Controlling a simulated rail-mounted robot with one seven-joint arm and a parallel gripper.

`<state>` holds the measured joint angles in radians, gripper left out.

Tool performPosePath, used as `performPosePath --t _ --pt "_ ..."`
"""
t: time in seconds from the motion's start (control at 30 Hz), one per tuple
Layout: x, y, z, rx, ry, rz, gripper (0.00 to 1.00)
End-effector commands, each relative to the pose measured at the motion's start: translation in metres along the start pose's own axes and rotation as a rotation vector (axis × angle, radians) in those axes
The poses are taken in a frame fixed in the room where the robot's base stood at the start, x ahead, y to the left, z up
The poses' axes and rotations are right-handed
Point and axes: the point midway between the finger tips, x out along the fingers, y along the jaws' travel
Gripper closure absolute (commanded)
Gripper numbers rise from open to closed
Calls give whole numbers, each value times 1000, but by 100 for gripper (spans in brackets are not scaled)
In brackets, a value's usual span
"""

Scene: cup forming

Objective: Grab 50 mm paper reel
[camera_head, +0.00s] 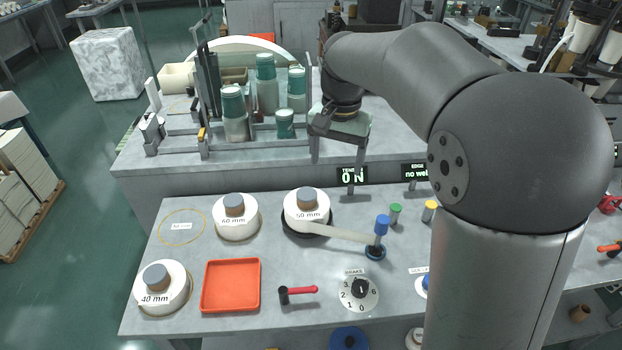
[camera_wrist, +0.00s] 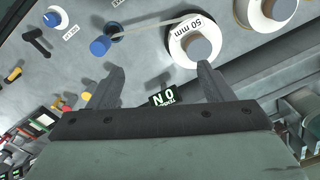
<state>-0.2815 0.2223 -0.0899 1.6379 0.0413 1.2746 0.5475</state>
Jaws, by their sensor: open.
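The 50 mm paper reel (camera_head: 306,212) is a white roll with a grey core, sitting on a dark round base on the workbench. A paper strip (camera_head: 345,233) runs from it to a blue-topped post (camera_head: 380,233). In the wrist view the reel (camera_wrist: 182,49) lies ahead of the fingers, nearer the right one, with its label upside down. My gripper (camera_head: 327,153) is open and empty, above and behind the reel in the head view. Its two fingers (camera_wrist: 157,80) are spread wide in the wrist view and do not visibly touch the reel.
A 60 mm reel (camera_head: 237,222) stands left of the 50 mm reel, and a 40 mm reel (camera_head: 161,291) stands front left. A red tray (camera_head: 231,285) and a brake dial (camera_head: 359,293) lie in front. A lit sign (camera_head: 352,176) stands behind the reel, close to my fingers.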

Motion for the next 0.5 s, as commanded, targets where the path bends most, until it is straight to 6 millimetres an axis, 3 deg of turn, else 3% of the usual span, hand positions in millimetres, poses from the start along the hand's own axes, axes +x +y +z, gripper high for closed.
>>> performPosePath --t 0.03,0.1,0.2,0.37,0.5 --pt "-1 -25 -14 24 -2 6 26" --pt "-3 -49 -26 64 -1 12 26" --pt "-4 -72 -36 103 2 19 26" --pt "4 -85 -41 128 2 24 26" --pt "31 -84 -40 129 1 25 26"
